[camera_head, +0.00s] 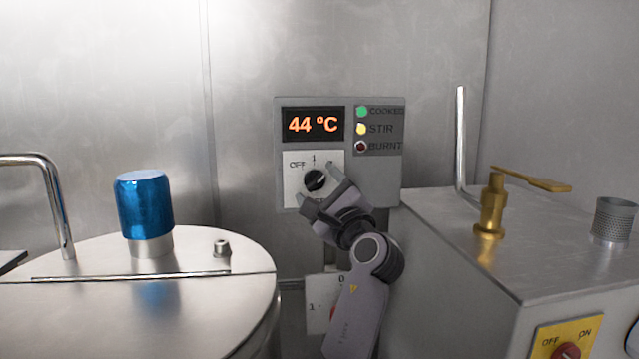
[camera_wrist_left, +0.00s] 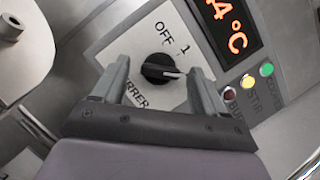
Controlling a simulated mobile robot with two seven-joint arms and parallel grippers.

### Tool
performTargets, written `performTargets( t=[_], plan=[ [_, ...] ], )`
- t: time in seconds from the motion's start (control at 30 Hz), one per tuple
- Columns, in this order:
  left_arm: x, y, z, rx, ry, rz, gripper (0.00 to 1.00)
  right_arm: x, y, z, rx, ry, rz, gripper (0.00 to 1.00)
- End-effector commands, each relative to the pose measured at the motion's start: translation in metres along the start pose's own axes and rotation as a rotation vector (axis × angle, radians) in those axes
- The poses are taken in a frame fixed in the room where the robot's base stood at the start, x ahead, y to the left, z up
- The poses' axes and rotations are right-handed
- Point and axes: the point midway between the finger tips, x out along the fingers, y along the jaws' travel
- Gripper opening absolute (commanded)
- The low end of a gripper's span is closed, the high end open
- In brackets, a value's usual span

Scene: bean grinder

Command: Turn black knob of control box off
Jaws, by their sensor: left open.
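The grey control box (camera_head: 390,180) is on the back wall and its display reads 44 °C. Its black knob (camera_head: 315,180) sits on a white plate marked OFF at left and 1 at top. In the left wrist view the black knob (camera_wrist_left: 158,68) has a white pointer line turned away from OFF, past the 1. My left gripper (camera_head: 318,184) is open at the knob; in the wrist view its fingers (camera_wrist_left: 158,78) stand on either side of it, with visible gaps. The right-hand mark on the plate is partly hidden by a finger. My right gripper is out of view.
Green and yellow lamps (camera_head: 361,129) look lit; the BURNT lamp is dark. A lidded metal vessel (camera_head: 80,310) with a blue cap (camera_head: 146,205) stands at left. A metal cabinet (camera_head: 470,260) with a brass valve (camera_head: 490,205) stands at right. A lower switch plate (camera_head: 318,292) is partly behind my arm.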

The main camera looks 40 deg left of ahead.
Motion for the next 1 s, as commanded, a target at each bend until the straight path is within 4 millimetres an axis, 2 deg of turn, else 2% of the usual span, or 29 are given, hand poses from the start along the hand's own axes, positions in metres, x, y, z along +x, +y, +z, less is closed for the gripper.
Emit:
performTargets(
  t=[0.33, 0.5, 0.77, 1.0],
  plan=[
    [0.006, -0.0001, -0.0004, -0.002, 0.001, -0.001, 0.72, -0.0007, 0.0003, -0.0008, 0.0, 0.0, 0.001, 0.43],
    [0.0058, 0.0, -0.0004, -0.002, 0.001, -0.001, 0.17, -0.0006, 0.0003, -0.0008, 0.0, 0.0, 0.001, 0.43],
    [0.0055, 0.0, -0.0005, -0.015, 0.001, 0.004, 0.16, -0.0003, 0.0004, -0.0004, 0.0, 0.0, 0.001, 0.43],
    [0.0052, -0.0007, -0.0008, -0.102, 0.002, 0.041, 0.16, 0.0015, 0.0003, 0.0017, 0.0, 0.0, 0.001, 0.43]
  ],
)
